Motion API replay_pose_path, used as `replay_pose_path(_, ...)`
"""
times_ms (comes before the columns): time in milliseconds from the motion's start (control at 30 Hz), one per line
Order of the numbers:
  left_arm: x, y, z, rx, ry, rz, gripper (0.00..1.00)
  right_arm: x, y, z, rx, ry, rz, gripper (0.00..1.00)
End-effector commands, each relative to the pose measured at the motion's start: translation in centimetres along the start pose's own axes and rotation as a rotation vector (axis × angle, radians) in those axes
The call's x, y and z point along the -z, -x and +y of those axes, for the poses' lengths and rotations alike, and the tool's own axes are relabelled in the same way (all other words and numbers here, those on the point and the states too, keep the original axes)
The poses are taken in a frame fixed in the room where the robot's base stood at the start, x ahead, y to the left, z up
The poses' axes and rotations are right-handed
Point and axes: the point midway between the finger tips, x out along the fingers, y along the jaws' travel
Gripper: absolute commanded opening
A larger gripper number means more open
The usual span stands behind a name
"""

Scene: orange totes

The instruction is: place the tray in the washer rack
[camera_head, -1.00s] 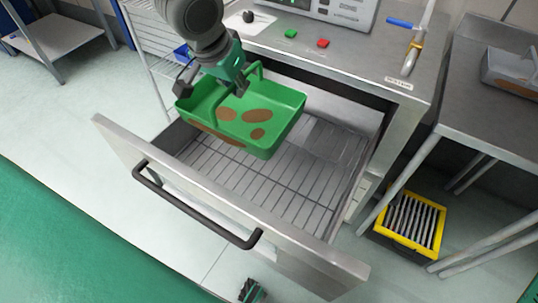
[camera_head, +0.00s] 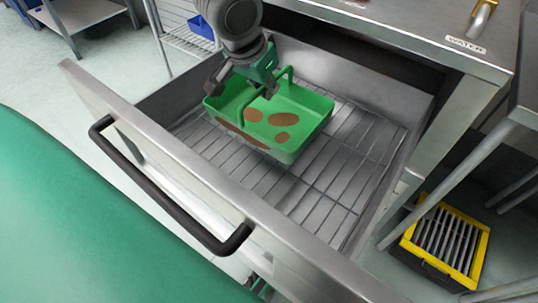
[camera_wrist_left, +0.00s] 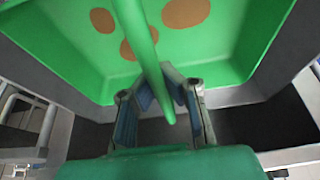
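The green tray (camera_head: 308,108) with brown stains and a raised handle is inside the open drawer, over the back left of the wire washer rack (camera_head: 335,190). It looks roughly level and low; I cannot tell whether its base touches the wires. My left gripper (camera_head: 250,88) is above the tray's left side, shut on its handle. In the left wrist view, the gripper's fingers (camera_wrist_left: 168,102) close around the green handle (camera_wrist_left: 140,40), with the stained tray floor beyond. My right gripper (camera_head: 258,285) barely shows below the drawer front, and its fingers are unclear.
The drawer front with its black bar handle (camera_head: 165,195) stands nearest me. Bare rack lies right of and in front of the tray. A steel counter (camera_head: 420,35) overhangs the drawer's back. A yellow-framed crate (camera_head: 445,238) sits on the floor at right.

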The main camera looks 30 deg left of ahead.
Motion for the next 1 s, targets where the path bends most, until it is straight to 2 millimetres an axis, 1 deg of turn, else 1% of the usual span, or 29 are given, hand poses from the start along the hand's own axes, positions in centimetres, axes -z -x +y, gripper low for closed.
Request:
replay_pose_path(33, -0.3, -0.9, 0.0, 0.000, 0.000, 0.002, 0.00, 0.0, -1.0, 0.0, 0.000, 0.000, 0.000, 0.40)
replay_pose_path(100, -0.4, -1.1, -0.2, 0.000, 0.001, -0.001, 0.00, 0.0, -1.0, 0.0, 0.000, 0.000, 0.001, 0.40)
replay_pose_path(267, -0.4, -0.7, -2.3, 0.005, 0.005, -0.028, 0.00, 0.1, 0.7, 0.0, 0.000, 0.000, 0.001, 0.40)
replay_pose_path(333, -0.6, -0.9, -2.9, 0.008, 0.003, -0.036, 0.00, 0.1, 0.9, 0.0, 0.000, 0.000, 0.002, 0.40)
replay_pose_path(367, -0.8, -1.2, -3.0, 0.008, 0.002, -0.039, 0.00, 0.1, 0.8, 0.0, 0.000, 0.000, 0.002, 0.40)
replay_pose_path(600, -2.5, -5.7, -3.1, 0.009, 0.000, -0.040, 0.00, -0.1, -1.5, 0.0, 0.000, 0.000, 0.000, 0.40)
replay_pose_path(700, -2.9, -6.6, -3.1, 0.009, 0.000, -0.039, 0.00, -0.1, -1.9, 0.0, 0.000, 0.000, 0.001, 0.40)
replay_pose_path(867, -3.3, -7.5, -3.1, 0.009, 0.000, -0.038, 0.00, -0.1, -2.3, 0.0, 0.000, 0.000, 0.001, 0.40)
replay_pose_path(1000, -4.2, -9.6, -3.1, 0.009, 0.000, -0.039, 0.00, -0.1, -3.2, 0.0, 0.000, 0.000, 0.001, 0.40)
